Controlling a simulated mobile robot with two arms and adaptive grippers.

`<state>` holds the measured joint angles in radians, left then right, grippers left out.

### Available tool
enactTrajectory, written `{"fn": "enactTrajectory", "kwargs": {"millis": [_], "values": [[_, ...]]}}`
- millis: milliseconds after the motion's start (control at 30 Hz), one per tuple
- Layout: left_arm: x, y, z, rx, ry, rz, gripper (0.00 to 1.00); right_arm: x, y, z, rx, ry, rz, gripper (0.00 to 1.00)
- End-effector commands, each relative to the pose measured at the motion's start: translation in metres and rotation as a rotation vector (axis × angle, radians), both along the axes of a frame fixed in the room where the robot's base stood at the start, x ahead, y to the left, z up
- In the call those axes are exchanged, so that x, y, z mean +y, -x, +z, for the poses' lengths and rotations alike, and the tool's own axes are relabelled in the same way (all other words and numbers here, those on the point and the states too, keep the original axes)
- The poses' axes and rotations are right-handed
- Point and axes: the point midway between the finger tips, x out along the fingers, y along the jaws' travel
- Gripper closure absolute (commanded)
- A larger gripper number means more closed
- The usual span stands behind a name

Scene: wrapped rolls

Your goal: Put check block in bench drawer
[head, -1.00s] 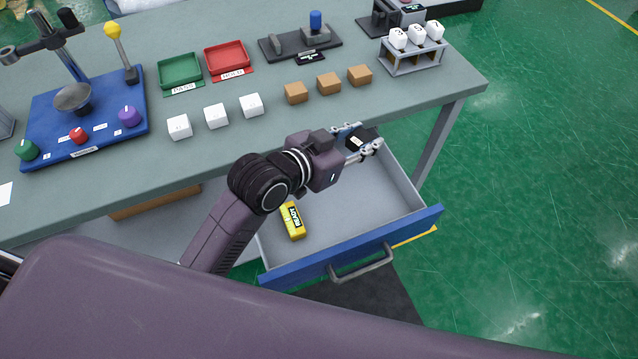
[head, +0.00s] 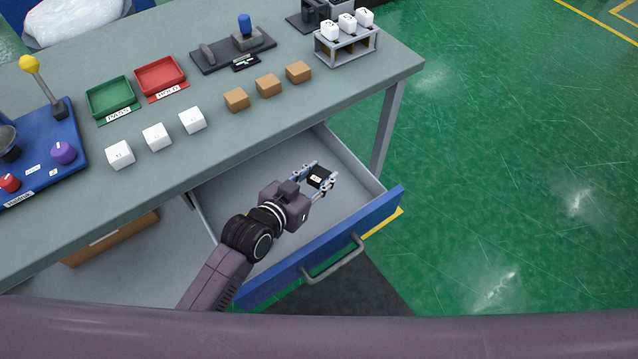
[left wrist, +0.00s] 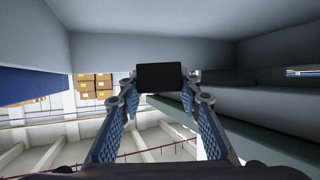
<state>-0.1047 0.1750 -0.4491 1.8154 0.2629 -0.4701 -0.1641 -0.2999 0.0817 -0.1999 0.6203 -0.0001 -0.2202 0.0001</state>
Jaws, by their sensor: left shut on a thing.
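The check block looks to be the small black block (head: 318,180) with a white label on top. My left gripper (head: 321,175) is shut on it, with a finger on each side. In the head view they are over the inside of the open bench drawer (head: 376,210), near its right part; the exact height above the floor is hard to tell. In the left wrist view the block (left wrist: 160,77) sits dark between the fingertips, with grey panels around it. The drawer has grey walls and a blue front with a handle (head: 333,259). My right gripper is not in view.
The bench top (head: 215,150) lies above the drawer's back. It carries white cubes (head: 157,136), brown blocks (head: 268,85), a green tray (head: 112,97), a red tray (head: 160,76) and a rack (head: 346,47). The drawer floor right of the gripper looks clear.

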Motion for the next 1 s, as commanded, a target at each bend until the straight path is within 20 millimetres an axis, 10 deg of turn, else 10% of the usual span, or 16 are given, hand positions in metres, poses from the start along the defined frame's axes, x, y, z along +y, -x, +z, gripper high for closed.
{"fn": "enactTrajectory", "kwargs": {"millis": [267,1000], "values": [[0.000,0.000,-0.038,0.000,-0.001,0.000,0.93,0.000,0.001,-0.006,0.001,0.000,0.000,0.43],[0.001,0.000,-0.052,0.000,0.000,0.001,0.93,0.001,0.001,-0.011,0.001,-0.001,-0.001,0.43]]}}
